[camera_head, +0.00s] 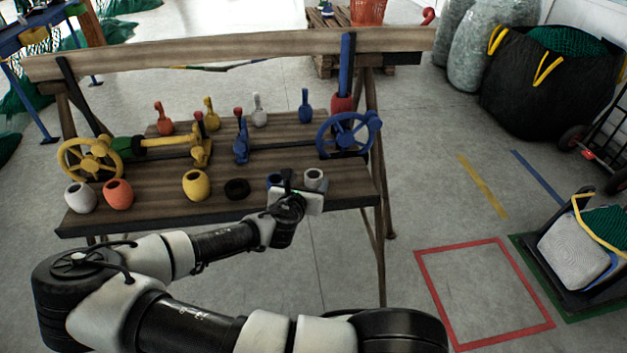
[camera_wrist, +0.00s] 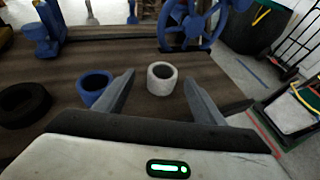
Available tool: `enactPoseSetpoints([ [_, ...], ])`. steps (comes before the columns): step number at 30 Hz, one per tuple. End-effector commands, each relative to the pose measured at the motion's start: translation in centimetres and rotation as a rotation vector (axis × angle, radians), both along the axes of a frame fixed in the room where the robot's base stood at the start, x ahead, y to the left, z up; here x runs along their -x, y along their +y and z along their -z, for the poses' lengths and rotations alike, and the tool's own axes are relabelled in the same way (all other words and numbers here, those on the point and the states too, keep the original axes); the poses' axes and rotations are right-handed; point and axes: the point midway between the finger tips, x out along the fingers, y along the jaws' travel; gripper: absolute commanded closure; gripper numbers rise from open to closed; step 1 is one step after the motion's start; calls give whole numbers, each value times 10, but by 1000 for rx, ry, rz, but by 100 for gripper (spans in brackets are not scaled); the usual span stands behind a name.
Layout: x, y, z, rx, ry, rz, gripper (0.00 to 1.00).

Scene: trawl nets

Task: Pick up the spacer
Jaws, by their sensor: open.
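Several short ring-like pieces stand along the front of the wooden bench; the frames do not label which is the spacer. A pale grey hollow ring (camera_wrist: 162,80) stands upright in the wrist view, between and beyond the fingers of my open gripper (camera_wrist: 158,84). It also shows in the head view (camera_head: 315,178), just right of my gripper (camera_head: 294,192). A blue ring (camera_wrist: 94,87) stands just left of the left finger, partly hidden by my gripper in the head view. A black ring (camera_wrist: 24,104) lies farther left. The fingers hold nothing.
White (camera_head: 81,197), orange (camera_head: 118,193) and yellow (camera_head: 196,186) floats stand along the bench front. A blue handwheel (camera_head: 348,134) stands behind the grey ring. A yellow handwheel (camera_head: 90,158) is at the left.

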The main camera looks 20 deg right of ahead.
Motion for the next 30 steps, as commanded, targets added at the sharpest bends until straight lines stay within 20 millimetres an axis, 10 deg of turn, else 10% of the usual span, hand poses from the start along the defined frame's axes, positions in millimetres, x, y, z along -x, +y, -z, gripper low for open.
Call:
enactPoseSetpoints([
  [20, -35, -33, 20, -1, 0, 1, 37],
  [30, -35, -33, 20, -1, 0, 1, 81],
])
